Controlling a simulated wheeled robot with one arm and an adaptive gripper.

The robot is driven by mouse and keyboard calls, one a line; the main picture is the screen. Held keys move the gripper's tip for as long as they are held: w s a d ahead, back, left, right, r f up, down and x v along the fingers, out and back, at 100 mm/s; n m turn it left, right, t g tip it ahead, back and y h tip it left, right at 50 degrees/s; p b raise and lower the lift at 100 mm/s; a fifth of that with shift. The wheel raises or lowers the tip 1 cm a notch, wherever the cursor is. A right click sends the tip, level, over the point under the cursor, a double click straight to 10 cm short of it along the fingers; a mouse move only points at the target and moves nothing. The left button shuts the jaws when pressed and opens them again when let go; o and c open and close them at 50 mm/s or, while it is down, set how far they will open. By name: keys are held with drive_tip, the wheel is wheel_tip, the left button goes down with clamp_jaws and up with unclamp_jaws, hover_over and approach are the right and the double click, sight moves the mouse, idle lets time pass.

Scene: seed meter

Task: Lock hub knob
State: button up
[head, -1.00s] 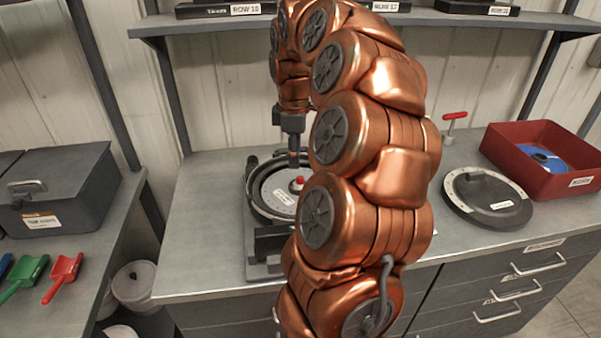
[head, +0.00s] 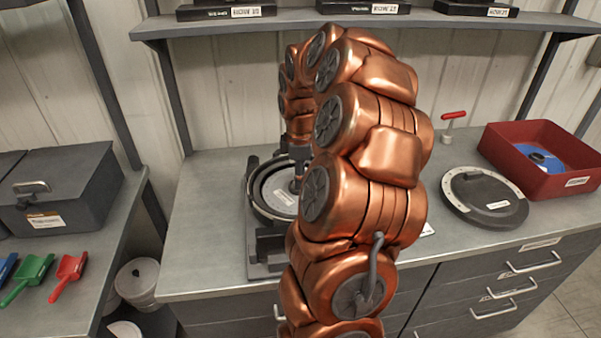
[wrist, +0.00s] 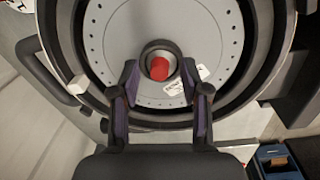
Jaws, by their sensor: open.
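The hub knob (wrist: 159,68) is a red round cap with a dark collar around it at the centre of a pale disc. The disc (wrist: 115,48) has a ring of small holes and lies inside the dark round housing of the seed meter (wrist: 66,40). In the head view the seed meter (head: 254,197) stands on the bench, and my arm hides part of it and the knob. My gripper (wrist: 160,80) is open, with its two fingertips on either side of the knob in the wrist view. I cannot tell whether they touch it.
A dark round cover (head: 486,197) lies on the bench at right. Behind it are a red-handled tool (head: 453,117) and a red bin (head: 557,183) holding a blue disc (head: 538,157). Coloured scoops (head: 69,275) and a grey case (head: 60,190) are at left.

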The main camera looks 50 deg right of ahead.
clamp_jaws()
idle(0.4)
drive_tip(key=shift+f+m+b, duration=0.2)
drive_tip(key=shift+m+b, duration=0.1)
drive_tip(key=shift+b, duration=0.25)
drive_tip(key=m+b, duration=0.2)
drive_tip(key=b, duration=0.1)
drive_tip(key=shift+f+m+b, duration=0.15)
drive_tip(key=shift+m+b, duration=0.2)
drive_tip(key=shift+m, duration=0.05)
drive_tip(key=m+b, duration=0.8)
drive_tip(key=m, duration=0.1)
drive_tip(key=shift+d+m+g, duration=0.1)
drive_tip(key=shift+m+g, duration=0.2)
drive_tip(key=shift+m, duration=0.1)
drive_tip(key=m+b, duration=0.2)
drive_tip(key=m, duration=0.1)
drive_tip(key=m+b, duration=0.1)
drive_tip(key=shift+r+m, duration=0.25)
drive_tip(key=shift+m, duration=0.15)
